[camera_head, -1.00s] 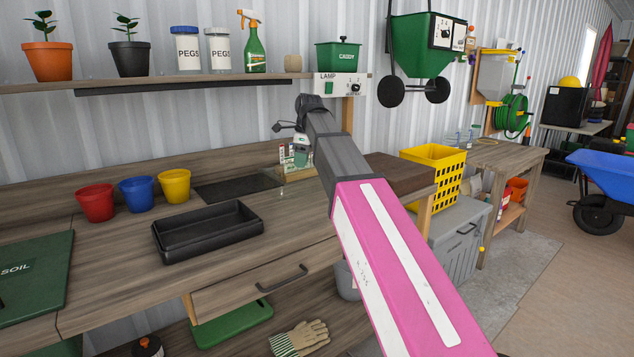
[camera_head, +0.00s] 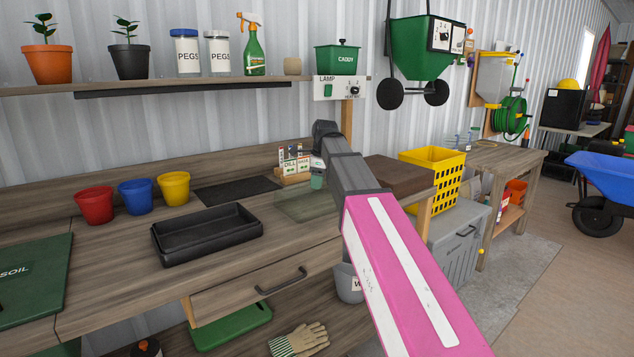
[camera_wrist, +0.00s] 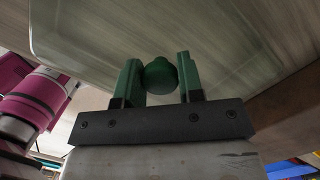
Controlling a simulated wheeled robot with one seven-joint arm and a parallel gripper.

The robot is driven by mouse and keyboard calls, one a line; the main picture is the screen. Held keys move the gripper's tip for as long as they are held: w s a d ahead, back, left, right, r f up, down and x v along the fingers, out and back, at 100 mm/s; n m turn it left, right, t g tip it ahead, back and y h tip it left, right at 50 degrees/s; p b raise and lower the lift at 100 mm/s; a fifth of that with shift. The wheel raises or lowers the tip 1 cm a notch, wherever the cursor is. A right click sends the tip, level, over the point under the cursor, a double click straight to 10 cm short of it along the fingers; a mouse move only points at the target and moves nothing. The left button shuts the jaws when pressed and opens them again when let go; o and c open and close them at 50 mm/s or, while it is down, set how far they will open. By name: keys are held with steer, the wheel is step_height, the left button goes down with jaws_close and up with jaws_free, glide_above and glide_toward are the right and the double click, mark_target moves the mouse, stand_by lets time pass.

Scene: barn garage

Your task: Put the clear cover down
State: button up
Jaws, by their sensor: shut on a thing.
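The clear cover (camera_head: 292,207) is a see-through rectangular lid, level over the right part of the wooden bench, in front of the seed packet rack. In the wrist view its rounded edge (camera_wrist: 33,42) shows against the wood, with its green knob (camera_wrist: 161,76) between my fingers. My gripper (camera_wrist: 160,78) is shut on this knob; in the head view my gripper (camera_head: 317,180) is small and partly hidden by my arm. I cannot tell whether the cover touches the bench or hangs just above it. My arm hides its right end.
A black tray (camera_head: 205,245) stands left of the cover; a dark mat (camera_head: 236,191) lies behind the tray. The seed packet rack (camera_head: 294,164) is close behind the cover. Red, blue and yellow pots (camera_head: 174,188) stand further left. Bare bench lies between tray and cover.

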steer(key=shift+f, duration=0.1)
steer(key=o, duration=0.9)
steer(key=shift+s+d+r, duration=0.1)
steer(key=shift+d+r, duration=0.2)
steer(key=shift+r, duration=1.75)
steer(key=shift+s+d+r, duration=0.1)
steer(key=shift+d+r, duration=0.2)
steer(key=shift+r, duration=1.7)
steer(key=shift+d+r, duration=0.3)
steer(key=shift+r, duration=1.75)
